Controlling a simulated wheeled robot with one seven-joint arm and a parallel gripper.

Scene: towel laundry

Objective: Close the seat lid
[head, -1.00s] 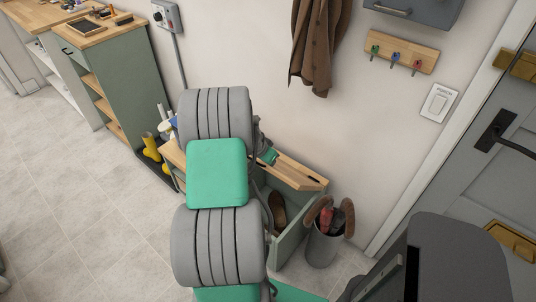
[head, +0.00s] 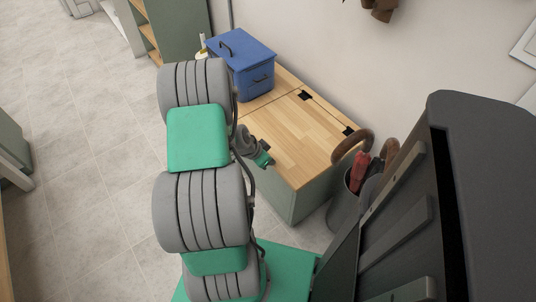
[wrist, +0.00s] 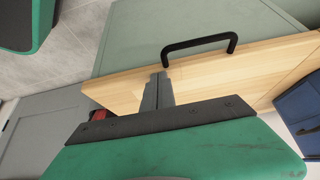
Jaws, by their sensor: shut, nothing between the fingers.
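The seat lid (head: 296,137) is a light wooden panel on a grey-green bench (head: 300,200). In the head view it lies flat and looks closed, with black hinges (head: 306,96) along its wall side. The inside of the bench is hidden. My gripper (head: 266,161) is by the lid's front edge, partly behind my arm. In the wrist view the shut, empty fingers (wrist: 158,88) appear over the wooden lid (wrist: 235,75). Whether they touch it is unclear. A black handle (wrist: 199,43) shows beside the lid's edge.
A blue box (head: 240,66) stands on the fixed bench top left of the lid; it also shows in the wrist view (wrist: 300,112). A bin with umbrellas (head: 345,205) stands close to the bench's right end. Open tiled floor (head: 90,150) lies to the left.

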